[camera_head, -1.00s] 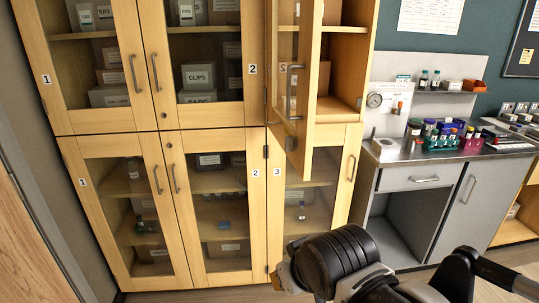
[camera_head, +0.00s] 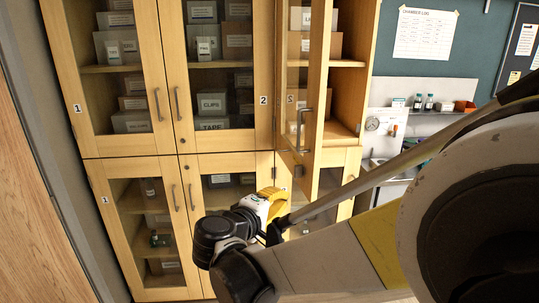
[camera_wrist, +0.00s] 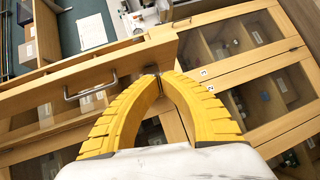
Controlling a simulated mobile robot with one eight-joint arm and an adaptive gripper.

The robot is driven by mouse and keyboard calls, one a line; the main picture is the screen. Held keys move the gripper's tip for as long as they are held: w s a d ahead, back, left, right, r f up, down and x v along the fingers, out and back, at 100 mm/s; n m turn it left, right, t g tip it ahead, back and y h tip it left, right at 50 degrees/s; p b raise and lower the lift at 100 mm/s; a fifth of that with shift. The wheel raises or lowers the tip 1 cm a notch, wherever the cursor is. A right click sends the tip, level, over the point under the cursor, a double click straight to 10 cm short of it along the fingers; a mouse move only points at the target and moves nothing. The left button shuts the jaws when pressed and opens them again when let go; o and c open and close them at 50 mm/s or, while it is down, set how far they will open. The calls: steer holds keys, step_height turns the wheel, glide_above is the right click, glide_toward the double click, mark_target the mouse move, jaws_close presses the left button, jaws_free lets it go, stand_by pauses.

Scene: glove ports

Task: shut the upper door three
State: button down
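Upper door three (camera_head: 317,85) is a wood-framed glass door with a metal handle (camera_head: 300,128). It stands open, swung out from the upper right cabinet compartment (camera_head: 342,95). In the wrist view the door (camera_wrist: 125,68) crosses the upper left, with its handle (camera_wrist: 90,86) left of my fingers. My gripper (camera_head: 275,203) is low by the door's bottom end in the head view. In the wrist view its yellow fingers (camera_wrist: 160,75) come together at the tips, close to the door's lower corner. Nothing is seen held; contact with the door cannot be told.
Lower cabinet doors (camera_head: 140,220) are closed below, and upper doors one and two (camera_head: 222,75) are closed at left. A shelf (camera_head: 425,112) with small bottles is at right. My arm covers much of the lower right of the head view.

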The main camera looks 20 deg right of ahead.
step_height(320, 180, up, 4)
steer(key=w+a+t+h, duration=0.2)
steer(key=b, duration=0.3)
glide_toward(307, 162)
steer(key=shift+n, duration=0.4)
steer(key=x, duration=0.5)
steer(key=shift+w, duration=0.6)
steer(key=shift+s+d, duration=0.1)
steer(key=shift+d, duration=0.45)
